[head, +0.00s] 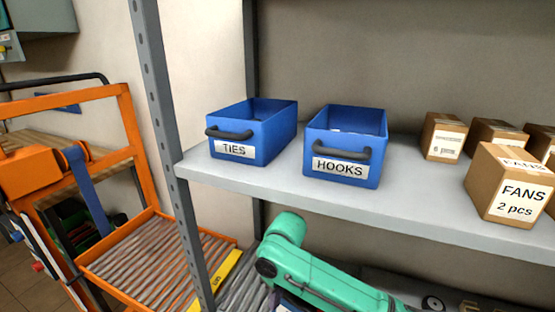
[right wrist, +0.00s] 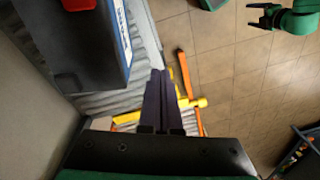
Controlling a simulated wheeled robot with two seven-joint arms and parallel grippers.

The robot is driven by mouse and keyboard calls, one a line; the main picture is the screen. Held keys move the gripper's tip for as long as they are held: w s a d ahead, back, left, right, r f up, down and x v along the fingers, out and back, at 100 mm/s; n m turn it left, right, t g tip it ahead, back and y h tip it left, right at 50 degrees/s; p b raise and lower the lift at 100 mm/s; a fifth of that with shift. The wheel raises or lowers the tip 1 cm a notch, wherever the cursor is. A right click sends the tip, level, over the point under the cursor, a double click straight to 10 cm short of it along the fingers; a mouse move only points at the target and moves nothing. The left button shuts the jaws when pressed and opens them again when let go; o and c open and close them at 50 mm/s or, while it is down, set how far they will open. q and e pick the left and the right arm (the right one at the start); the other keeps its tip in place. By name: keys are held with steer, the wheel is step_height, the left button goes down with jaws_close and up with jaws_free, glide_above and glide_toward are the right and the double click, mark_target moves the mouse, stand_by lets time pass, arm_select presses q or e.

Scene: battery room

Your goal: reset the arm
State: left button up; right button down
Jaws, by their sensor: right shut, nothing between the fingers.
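My right arm is green and reaches across the bottom of the head view, below the front edge of the shelf. In the right wrist view my right gripper (right wrist: 160,74) has its two dark fingers together, with nothing between them. It points down past a dark bin toward a roller surface and the floor. A green arm end with a black gripper (right wrist: 266,16) shows at the top right of the right wrist view, apparently my left one. Its fingers look spread and empty, over the floor. My left gripper is not in the head view.
A grey shelf (head: 420,208) holds blue bins labelled TIES (head: 275,134) and HOOKS (head: 372,155), and several cartons, one marked FANS (head: 485,190). A grey post (head: 158,95) and orange cart (head: 130,135) stand left. A dark bin (right wrist: 85,55) sits close left of my right gripper.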

steer(key=s+a+f+y, duration=0.2)
steer(key=s+y, duration=0.1)
steer(key=s, duration=0.1)
steer(key=s+d+f+m+t+h, duration=0.15)
steer(key=s+d, duration=0.25)
steer(key=d, duration=0.5)
steer(key=s+d+f+m+t+h, duration=0.1)
steer(key=s+d+f+m, duration=0.25)
steer(key=d, duration=0.45)
steer(key=s+d+f+m+t+h, duration=0.1)
steer(key=s+d+f+m+h, duration=0.1)
steer(key=s+d, duration=0.5)
step_height(320, 180, down, 25)
steer(key=s+d+g, duration=0.2)
steer(key=s+d+f, duration=0.2)
steer(key=s+f, duration=0.9)
steer(key=s, duration=0.3)
steer(key=shift+s+d+f, duration=0.2)
steer(key=shift+s+f, duration=0.05)
steer(key=shift+s, duration=0.15)
steer(key=shift+g, duration=0.25)
